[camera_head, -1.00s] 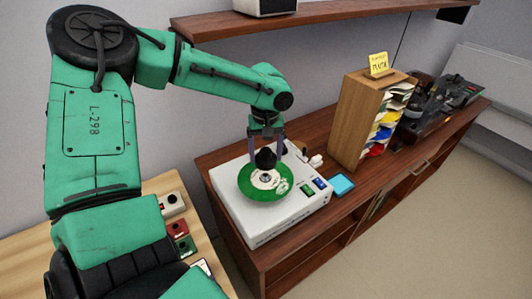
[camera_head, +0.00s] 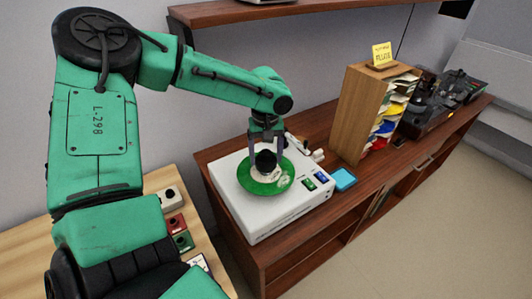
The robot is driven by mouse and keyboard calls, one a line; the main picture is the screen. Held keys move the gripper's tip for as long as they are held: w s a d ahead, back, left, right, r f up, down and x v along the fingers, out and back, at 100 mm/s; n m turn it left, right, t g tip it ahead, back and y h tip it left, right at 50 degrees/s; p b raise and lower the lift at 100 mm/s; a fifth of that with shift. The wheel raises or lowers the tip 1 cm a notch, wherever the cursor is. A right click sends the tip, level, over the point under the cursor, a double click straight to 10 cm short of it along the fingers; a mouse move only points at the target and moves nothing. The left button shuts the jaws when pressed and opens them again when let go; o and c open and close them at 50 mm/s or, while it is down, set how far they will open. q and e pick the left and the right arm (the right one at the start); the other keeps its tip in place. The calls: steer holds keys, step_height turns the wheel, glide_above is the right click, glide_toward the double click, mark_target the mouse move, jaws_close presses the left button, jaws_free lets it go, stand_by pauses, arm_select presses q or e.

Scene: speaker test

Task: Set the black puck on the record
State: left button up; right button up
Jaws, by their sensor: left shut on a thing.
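My left gripper (camera_head: 266,148) is shut on the black puck (camera_head: 265,161) and holds it over the middle of the record. The record (camera_head: 258,188) is a green disc with a pale label, lying on a white turntable box (camera_head: 289,219) on the brown cabinet. I cannot tell whether the puck's underside touches the record. My right gripper is not in view.
A white tonearm-like part (camera_head: 305,151) stands behind the record, close to the gripper. A blue square (camera_head: 343,179) lies right of the box. A wooden sleeve rack (camera_head: 354,116) stands farther right. A shelf (camera_head: 290,14) runs above. Small boxes (camera_head: 176,224) sit on the light table at left.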

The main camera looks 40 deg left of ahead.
arm_select(q)
steer(key=shift+r, duration=0.1)
stand_by(0.7)
steer(key=shift+f+b, duration=0.65)
steer(key=shift+f, duration=0.75)
steer(key=o, duration=1.5)
step_height(320, 180, up, 5)
steer(key=p, duration=0.4)
steer(key=shift+r+p, duration=0.15)
steer(key=shift+p, duration=0.25)
